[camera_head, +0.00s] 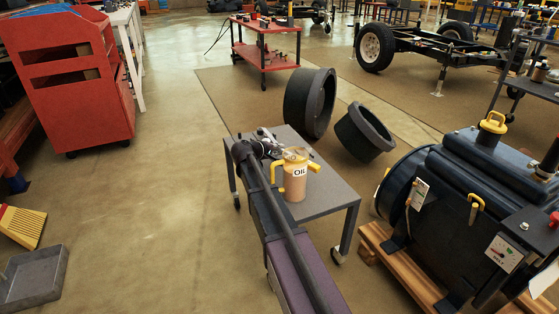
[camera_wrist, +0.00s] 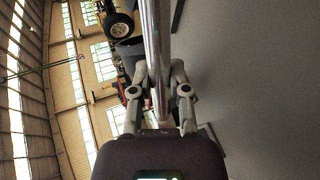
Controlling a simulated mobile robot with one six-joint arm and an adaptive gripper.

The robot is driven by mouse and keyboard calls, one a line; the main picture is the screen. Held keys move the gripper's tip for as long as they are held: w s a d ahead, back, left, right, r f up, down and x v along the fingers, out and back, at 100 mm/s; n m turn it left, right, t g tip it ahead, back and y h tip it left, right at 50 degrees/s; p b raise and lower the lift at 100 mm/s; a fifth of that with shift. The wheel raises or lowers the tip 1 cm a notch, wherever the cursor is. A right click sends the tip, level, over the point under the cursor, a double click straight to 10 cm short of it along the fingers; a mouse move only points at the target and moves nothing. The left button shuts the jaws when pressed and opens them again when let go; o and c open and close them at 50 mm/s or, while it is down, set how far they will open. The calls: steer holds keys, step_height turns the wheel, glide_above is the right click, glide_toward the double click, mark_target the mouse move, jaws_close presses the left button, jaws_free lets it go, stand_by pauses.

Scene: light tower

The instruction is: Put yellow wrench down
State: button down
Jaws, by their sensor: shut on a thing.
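My gripper (camera_wrist: 160,82) is shut on a shiny silver shaft (camera_wrist: 155,30), which looks like the wrench. The shaft runs out past the fingers and out of the wrist view; no yellow shows on it there. In the head view my gripper (camera_head: 267,142) is over the far left part of a small grey table (camera_head: 325,196), beside the oil can. The wrench is too small and mixed up with my fingers to make out there. The grey tabletop also fills the right of the wrist view (camera_wrist: 255,80), close to the shaft. I cannot tell whether they touch.
An orange oil can (camera_head: 295,188) with yellow handle parts stands on the table, close by my arm. Two dark round tubs (camera_head: 310,100) lie behind the table. A big dark machine (camera_head: 450,190) on a pallet stands at right. Open floor lies left.

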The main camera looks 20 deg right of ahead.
steer(key=shift+f+b, duration=2.15)
steer(key=shift+f, duration=0.1)
steer(key=shift+f, duration=0.15)
steer(key=c, duration=0.6)
jaws_free()
steer(key=shift+r, duration=0.25)
steer(key=p+v, duration=0.4)
steer(key=v, duration=0.8)
steer(key=shift+p, duration=0.35)
steer(key=shift+w, duration=0.15)
